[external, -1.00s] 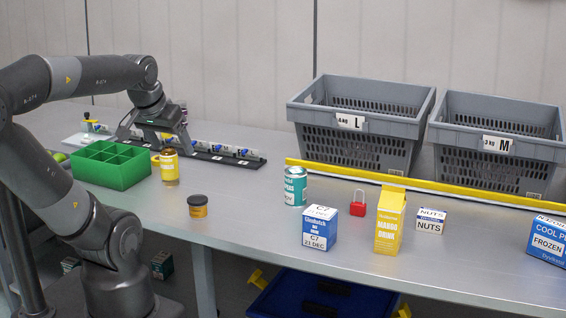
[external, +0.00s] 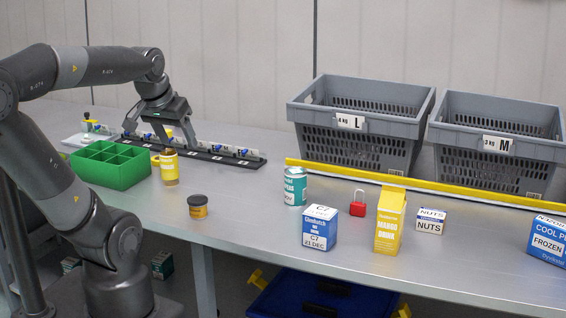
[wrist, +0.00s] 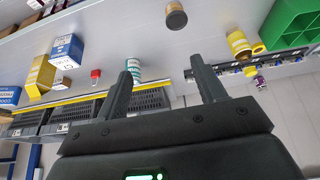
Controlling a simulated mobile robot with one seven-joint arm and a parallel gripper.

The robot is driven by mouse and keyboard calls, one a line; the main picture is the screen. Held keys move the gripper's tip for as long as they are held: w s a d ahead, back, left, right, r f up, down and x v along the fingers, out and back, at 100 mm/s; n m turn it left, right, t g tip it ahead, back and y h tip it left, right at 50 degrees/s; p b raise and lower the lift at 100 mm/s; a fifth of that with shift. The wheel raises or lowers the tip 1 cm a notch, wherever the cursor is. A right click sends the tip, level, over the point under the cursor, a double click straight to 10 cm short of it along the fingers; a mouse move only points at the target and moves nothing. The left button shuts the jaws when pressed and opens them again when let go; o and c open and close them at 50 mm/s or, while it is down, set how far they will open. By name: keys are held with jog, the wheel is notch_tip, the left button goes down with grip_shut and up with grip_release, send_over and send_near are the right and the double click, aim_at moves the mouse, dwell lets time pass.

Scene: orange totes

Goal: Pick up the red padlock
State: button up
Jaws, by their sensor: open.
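The red padlock (external: 357,208) stands on the grey table in the external view, with its shackle up, between the teal can and the yellow mango drink carton. It also shows small in the wrist view (wrist: 96,74), left of the gripper fingers. My gripper (external: 166,146) is open and empty, above the black rail at the table's left side, well away from the padlock. In the wrist view its two fingers (wrist: 163,82) are spread apart with nothing between them.
The teal can (external: 295,186), blue-white box (external: 320,228), yellow carton (external: 390,220) and nuts box (external: 430,221) surround the padlock. A yellow strip (external: 430,185) and grey totes (external: 360,125) stand behind.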

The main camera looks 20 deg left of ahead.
jog(key=w+d+r+g+h, duration=0.1)
jog(key=w+d, duration=0.2)
jog(key=w, duration=0.3)
jog(key=w+d+r+g, duration=0.1)
jog(key=w+d+r, duration=0.15)
jog(key=w, duration=0.35)
jog(key=g+y, duration=0.1)
jog(key=g, duration=0.2)
send_over(359, 203)
jog(key=a, duration=0.1)
notch_tip(359, 203, down, 16)
jog(key=shift+a+r, duration=0.1)
jog(key=shift+a, duration=0.05)
jog(key=shift+d+f, duration=0.25)
jog(key=shift+f, duration=0.05)
notch_tip(359, 203, down, 6)
jog(key=shift+d+r, duration=0.1)
jog(key=shift+r, duration=0.05)
jog(key=f, duration=0.5)
jog(key=shift+d, duration=0.25)
jog(key=shift+c, duration=0.3)
